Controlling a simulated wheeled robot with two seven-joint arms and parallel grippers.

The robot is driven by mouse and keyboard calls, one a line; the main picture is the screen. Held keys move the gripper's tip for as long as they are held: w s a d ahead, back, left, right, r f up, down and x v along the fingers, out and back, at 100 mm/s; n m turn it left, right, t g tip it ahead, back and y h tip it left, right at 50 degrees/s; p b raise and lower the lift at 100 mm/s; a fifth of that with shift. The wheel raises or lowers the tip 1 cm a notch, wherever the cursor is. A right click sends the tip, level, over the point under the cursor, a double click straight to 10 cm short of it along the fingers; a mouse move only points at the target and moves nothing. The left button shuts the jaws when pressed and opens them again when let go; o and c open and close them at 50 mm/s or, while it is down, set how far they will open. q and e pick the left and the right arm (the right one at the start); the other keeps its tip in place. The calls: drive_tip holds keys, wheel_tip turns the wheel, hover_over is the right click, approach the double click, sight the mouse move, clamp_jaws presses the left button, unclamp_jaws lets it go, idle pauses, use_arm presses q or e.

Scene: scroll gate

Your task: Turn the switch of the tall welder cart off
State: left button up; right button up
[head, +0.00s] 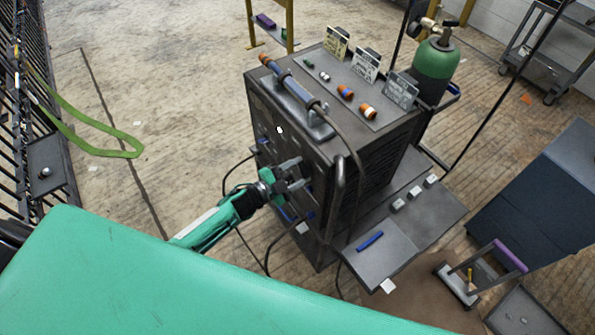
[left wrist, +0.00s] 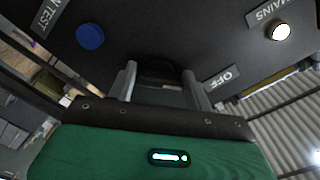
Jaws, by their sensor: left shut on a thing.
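The tall welder cart (head: 330,160) stands in the middle of the head view, with its dark front panel facing left. My left gripper (head: 292,172) is up against that panel. In the left wrist view, the two grey fingers (left wrist: 163,88) are on either side of a dark switch knob (left wrist: 158,70), shut on it. The fingers hide much of the knob, so its exact angle is hard to tell. An OFF label (left wrist: 221,76) is right of the fingers. A MAINS lamp (left wrist: 281,31) glows whitish at upper right. My right gripper is not in view.
A blue button (left wrist: 90,36) is beside a TEST label (left wrist: 49,14) on the panel. A torch (head: 300,92) lies on the cart top, its cable hanging past the handle. A green gas cylinder (head: 435,60) stands behind. A blue-grey cabinet (head: 545,200) is at right.

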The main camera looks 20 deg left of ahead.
use_arm(q)
drive_tip(key=shift+f, duration=0.1)
drive_tip(key=o, duration=1)
drive_tip(key=shift+b+v, duration=1.95)
drive_tip(key=shift+v, duration=5)
